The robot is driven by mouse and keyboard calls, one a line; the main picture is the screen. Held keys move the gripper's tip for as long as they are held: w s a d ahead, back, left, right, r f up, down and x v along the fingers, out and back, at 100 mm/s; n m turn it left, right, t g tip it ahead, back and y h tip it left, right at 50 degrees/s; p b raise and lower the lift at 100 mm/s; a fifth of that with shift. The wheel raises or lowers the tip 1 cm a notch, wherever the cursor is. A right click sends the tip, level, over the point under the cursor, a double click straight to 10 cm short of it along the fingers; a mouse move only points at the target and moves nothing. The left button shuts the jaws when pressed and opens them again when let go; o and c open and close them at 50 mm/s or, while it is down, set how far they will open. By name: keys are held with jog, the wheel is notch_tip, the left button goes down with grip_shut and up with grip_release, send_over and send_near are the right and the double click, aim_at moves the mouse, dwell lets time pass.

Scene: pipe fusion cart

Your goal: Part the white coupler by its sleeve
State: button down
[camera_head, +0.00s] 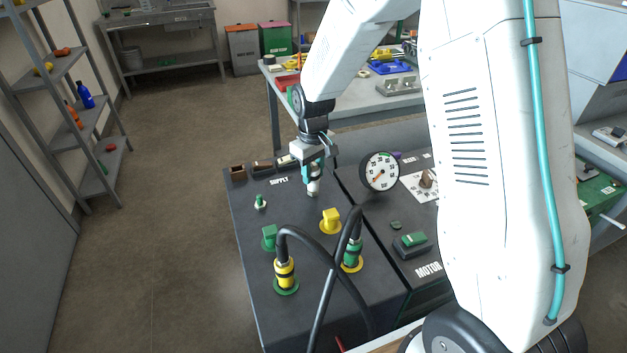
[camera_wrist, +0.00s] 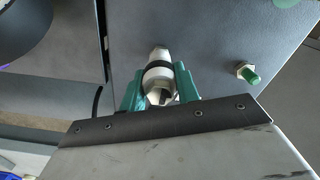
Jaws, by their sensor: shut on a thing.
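The white coupler (camera_wrist: 158,72) is a pale, stubby fitting with a dark band around it, seen between the teal fingers in the wrist view. My gripper (camera_wrist: 160,86) is shut on it, with one finger on each side. In the head view my gripper (camera_head: 314,175) points down over the dark cart top, and the coupler's pale end (camera_head: 313,188) shows below the fingers. The fingers hide part of its body. I cannot tell whether its lower end is joined to anything. The sleeve is not clearly distinguishable.
The cart top (camera_head: 250,218) carries a small green-tipped white fitting (camera_head: 260,202), a yellow fitting (camera_head: 330,220) and a green fitting (camera_head: 269,236). Black hoses rise from a yellow coupler (camera_head: 284,273) and a green coupler (camera_head: 352,250). A round gauge (camera_head: 380,172) stands right of my gripper.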

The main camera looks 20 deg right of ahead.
jog(key=shift+r, duration=2.65)
